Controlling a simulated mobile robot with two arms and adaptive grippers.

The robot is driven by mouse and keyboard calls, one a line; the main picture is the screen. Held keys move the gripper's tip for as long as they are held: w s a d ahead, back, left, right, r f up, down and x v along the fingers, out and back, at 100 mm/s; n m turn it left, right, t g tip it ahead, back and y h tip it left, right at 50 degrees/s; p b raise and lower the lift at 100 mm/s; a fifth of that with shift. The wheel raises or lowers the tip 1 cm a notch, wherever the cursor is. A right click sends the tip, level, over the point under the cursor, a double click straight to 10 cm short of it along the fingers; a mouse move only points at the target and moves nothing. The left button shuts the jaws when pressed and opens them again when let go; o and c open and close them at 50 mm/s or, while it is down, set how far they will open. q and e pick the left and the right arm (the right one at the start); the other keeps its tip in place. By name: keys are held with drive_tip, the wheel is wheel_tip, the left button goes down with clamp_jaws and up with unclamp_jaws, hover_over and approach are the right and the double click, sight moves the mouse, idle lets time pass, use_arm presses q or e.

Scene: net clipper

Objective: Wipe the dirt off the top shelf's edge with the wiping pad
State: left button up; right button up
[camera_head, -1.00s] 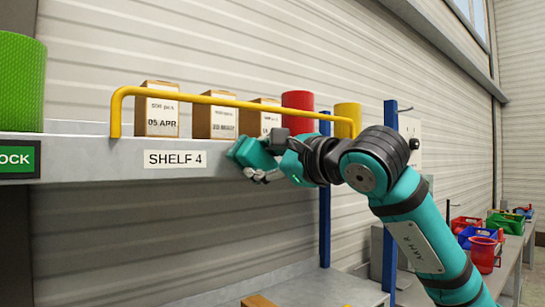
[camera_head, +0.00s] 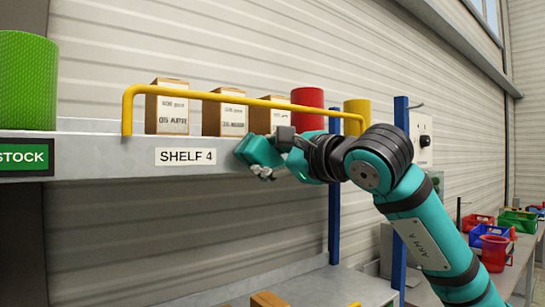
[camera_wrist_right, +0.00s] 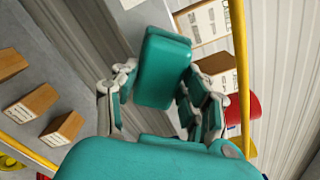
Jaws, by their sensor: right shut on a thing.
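The top shelf's grey front edge (camera_head: 100,164) runs across the left of the head view, with a "SHELF 4" label (camera_head: 185,156) on it. My right gripper (camera_head: 264,165) is at this edge, just right of the label. It is shut on a teal block that looks like the wiping pad (camera_head: 256,151). The pad also shows between the fingers in the right wrist view (camera_wrist_right: 163,68). Whether it touches the edge I cannot tell. No dirt shows on the visible edge; the part behind the gripper is hidden. My left gripper is not in view.
A yellow rail (camera_head: 235,97) stands along the shelf front, close above my right gripper. Behind it are cartons (camera_head: 167,108), a red container (camera_head: 307,108) and a yellow one (camera_head: 357,112). A green container (camera_head: 27,80) stands at left. A blue post (camera_head: 400,115) rises near my arm.

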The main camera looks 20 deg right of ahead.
sight(283, 157)
drive_tip(key=shift+w+a, duration=0.25)
drive_tip(key=shift+w, duration=0.45)
drive_tip(key=shift+w+d, duration=0.2)
drive_tip(key=shift+d, duration=0.45)
drive_tip(key=shift+w+d, duration=0.2)
drive_tip(key=shift+d, duration=0.5)
drive_tip(key=shift+w+d, duration=0.2)
drive_tip(key=shift+d, duration=0.45)
drive_tip(key=shift+w+a, duration=0.1)
drive_tip(key=shift+s+a+b, duration=0.1)
drive_tip(key=shift+s+a, duration=0.15)
drive_tip(key=shift+a, duration=0.4)
drive_tip(key=shift+s+a+b, duration=0.1)
drive_tip(key=shift+s+a, duration=0.1)
drive_tip(key=shift+a, duration=0.45)
drive_tip(key=shift+s+a+b, duration=0.1)
drive_tip(key=shift+s+a, duration=0.15)
drive_tip(key=shift+a, duration=0.4)
